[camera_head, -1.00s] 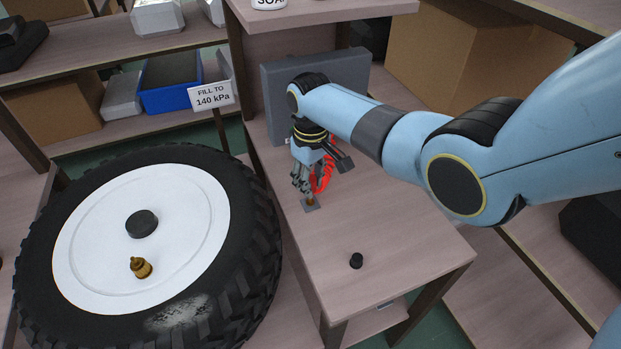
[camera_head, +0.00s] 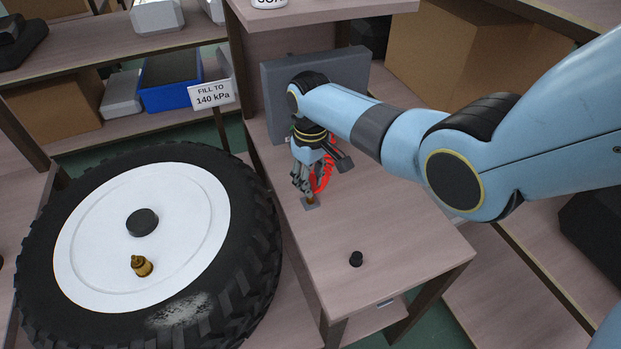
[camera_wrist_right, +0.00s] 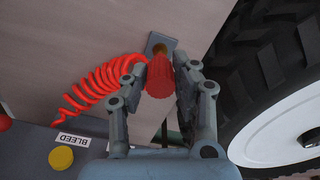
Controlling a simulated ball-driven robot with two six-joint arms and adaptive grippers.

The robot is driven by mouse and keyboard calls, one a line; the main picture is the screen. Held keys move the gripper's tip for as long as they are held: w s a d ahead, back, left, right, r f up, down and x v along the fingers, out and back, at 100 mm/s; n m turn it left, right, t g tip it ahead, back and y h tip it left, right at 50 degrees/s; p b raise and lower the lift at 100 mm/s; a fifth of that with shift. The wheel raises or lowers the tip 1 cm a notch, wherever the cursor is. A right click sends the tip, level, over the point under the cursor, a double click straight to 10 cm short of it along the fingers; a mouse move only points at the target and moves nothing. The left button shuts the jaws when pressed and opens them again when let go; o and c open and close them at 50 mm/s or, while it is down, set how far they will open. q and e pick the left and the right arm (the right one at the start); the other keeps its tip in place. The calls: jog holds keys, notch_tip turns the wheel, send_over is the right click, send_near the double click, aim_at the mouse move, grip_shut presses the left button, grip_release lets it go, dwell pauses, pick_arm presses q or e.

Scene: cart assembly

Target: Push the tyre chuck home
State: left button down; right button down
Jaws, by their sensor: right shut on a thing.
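The tyre chuck (camera_wrist_right: 159,80) is red, with a coiled red hose (camera_wrist_right: 104,82). In the right wrist view it stands between the fingers of my right gripper (camera_wrist_right: 162,68), which is shut on it. A brass piece (camera_wrist_right: 161,49) shows beyond the chuck, on a small grey plate (camera_head: 311,204) at the bench's left edge. In the head view my right gripper (camera_head: 304,187) hangs just above this plate and mostly hides the chuck. The tyre (camera_head: 250,270) lies left of the bench; a brass valve (camera_head: 141,267) stands on its white wheel disc (camera_head: 95,265). My left gripper is not in view.
A small black cap (camera_head: 356,259) lies on the bench (camera_head: 400,240), right of the gripper. A grey panel (camera_head: 275,90) stands behind it. The sign "FILL TO 140 kPa" (camera_head: 212,96) stands behind the tyre. A yellow button (camera_wrist_right: 61,158) is beside a "BLEED" label (camera_wrist_right: 73,140).

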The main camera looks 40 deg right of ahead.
jog(key=shift+f+b, duration=0.8)
jog(key=shift+f, duration=0.3)
jog(key=shift+f, duration=0.15)
jog(key=c, duration=1)
grip_release()
jog(key=shift+o, duration=0.2)
notch_tip(320, 180, up, 12)
